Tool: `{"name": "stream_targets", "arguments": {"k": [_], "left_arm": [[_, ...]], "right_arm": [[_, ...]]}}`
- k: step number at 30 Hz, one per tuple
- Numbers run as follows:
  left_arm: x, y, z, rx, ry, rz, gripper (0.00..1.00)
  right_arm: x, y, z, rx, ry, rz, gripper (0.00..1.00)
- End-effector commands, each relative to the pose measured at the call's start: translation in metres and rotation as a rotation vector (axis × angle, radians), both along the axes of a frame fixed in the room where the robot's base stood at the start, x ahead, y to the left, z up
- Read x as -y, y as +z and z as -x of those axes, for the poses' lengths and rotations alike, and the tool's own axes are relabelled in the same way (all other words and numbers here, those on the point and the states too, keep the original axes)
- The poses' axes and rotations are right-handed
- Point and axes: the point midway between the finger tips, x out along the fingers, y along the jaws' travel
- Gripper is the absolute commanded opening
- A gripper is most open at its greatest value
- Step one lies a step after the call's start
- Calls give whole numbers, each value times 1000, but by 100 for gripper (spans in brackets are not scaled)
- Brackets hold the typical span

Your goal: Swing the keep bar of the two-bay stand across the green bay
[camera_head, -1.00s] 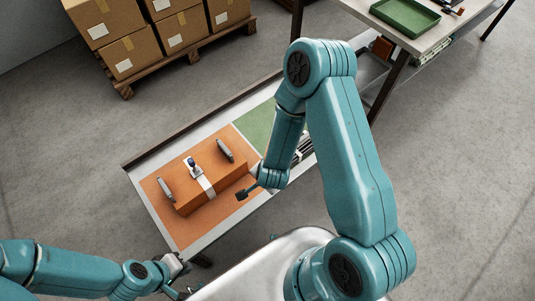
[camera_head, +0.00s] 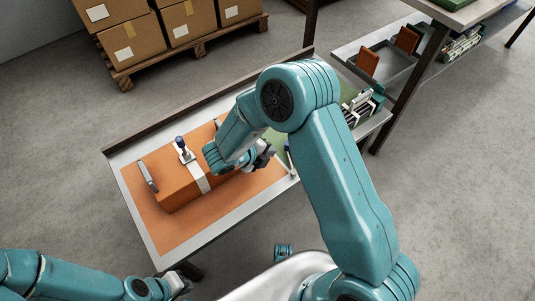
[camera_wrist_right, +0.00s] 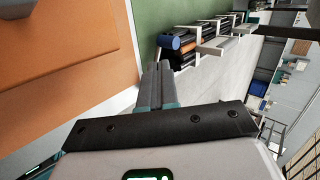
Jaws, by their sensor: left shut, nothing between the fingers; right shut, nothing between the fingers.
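The stand appears to be the rack (camera_head: 358,108) of dark rods and white holders at the table's right end. In the right wrist view (camera_wrist_right: 215,40) it has pale uprights and an orange piece. A blue-ended cylinder (camera_wrist_right: 170,42) is at its near end, just beyond my right fingertips; whether it belongs to the keep bar I cannot tell. My right gripper (camera_head: 268,155) is shut and empty, over the table by the orange box's right end. Its fingers also show in the right wrist view (camera_wrist_right: 157,75). My left gripper (camera_head: 182,283) is shut and empty, at the table's front-left.
An orange box (camera_head: 170,190) with a white strap and blue-knobbed latch lies on an orange mat (camera_head: 175,235). A green mat (camera_head: 280,143) lies to its right. A shelved bench (camera_head: 385,75) stands behind right.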

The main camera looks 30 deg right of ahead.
Motion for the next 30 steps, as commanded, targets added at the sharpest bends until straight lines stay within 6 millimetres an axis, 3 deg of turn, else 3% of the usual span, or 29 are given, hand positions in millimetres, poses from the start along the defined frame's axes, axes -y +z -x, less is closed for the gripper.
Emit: {"name": "stream_targets", "arguments": {"k": [3, 10, 30], "left_arm": [[0, -11, 0, 0, 0, 0, 0], [0, -19, 0, 0, 0, 0, 0], [0, -16, 0, 0, 0, 0, 0]], "right_arm": [[18, -20, -3, -3, -3, 1, 0], [41, -41, -9, -1, -1, 0, 0], [58, -45, -11, -1, 1, 0, 0]]}}
